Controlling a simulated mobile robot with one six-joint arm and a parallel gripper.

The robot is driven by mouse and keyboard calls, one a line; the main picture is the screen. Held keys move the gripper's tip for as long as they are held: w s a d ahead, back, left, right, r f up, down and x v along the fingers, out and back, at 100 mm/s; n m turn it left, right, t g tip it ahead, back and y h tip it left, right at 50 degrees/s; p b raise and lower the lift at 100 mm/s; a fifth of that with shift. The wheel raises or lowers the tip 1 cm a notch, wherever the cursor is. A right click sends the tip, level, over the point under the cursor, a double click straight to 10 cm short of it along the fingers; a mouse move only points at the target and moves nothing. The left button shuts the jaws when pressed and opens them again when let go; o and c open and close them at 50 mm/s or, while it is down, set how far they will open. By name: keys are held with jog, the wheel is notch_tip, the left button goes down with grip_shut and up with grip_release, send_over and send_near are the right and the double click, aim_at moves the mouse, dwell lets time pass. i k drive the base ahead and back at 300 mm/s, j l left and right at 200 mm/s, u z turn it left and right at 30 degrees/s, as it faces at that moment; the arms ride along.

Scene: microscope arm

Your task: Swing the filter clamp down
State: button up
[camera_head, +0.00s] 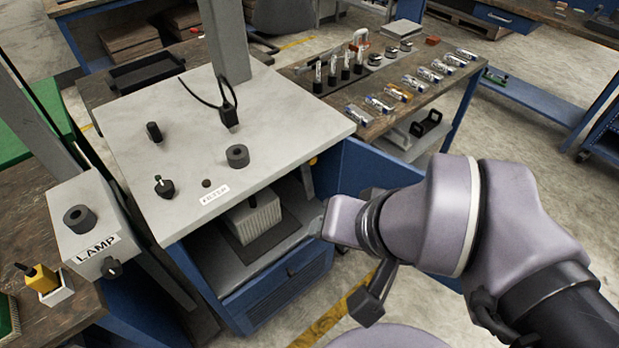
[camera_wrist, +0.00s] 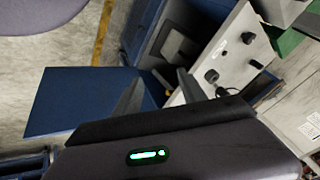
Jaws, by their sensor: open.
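A small label, apparently reading FILTER (camera_head: 214,195), sits at the front edge of the pale machine top (camera_head: 130,190). Behind it are a small dark button (camera_head: 207,183) and a black ring-shaped part (camera_head: 237,156). A black looped part (camera_head: 229,112) stands farther back; I cannot tell which part is the filter clamp. My gripper (camera_wrist: 160,92) is open and empty in the wrist view, its two dark fingers apart. In the head view it is right of the machine, largely hidden by my wrist. The machine top also shows in the wrist view (camera_wrist: 235,75), beyond the fingers.
Under the top is an open bay with a grey finned block (camera_head: 253,220). A blue door (camera_wrist: 85,100) stands open beside it. A LAMP box (camera_head: 90,225) stands at left. A workbench (camera_head: 375,140) with vials and slides is behind right. Other black knobs (camera_head: 164,187) rise from the top.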

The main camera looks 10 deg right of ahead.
aim_at(307, 181)
jog(key=l+u, duration=0.3)
jog(key=l, duration=0.15)
jog(key=k+l+u, duration=0.1)
jog(key=l+u, duration=0.2)
jog(key=l, duration=0.15)
jog(key=k+l+u, duration=0.1)
jog(key=l+u, duration=0.2)
jog(key=l, duration=0.15)
jog(key=i+l, duration=0.3)
jog(key=i+u, duration=0.05)
jog(key=i, duration=0.05)
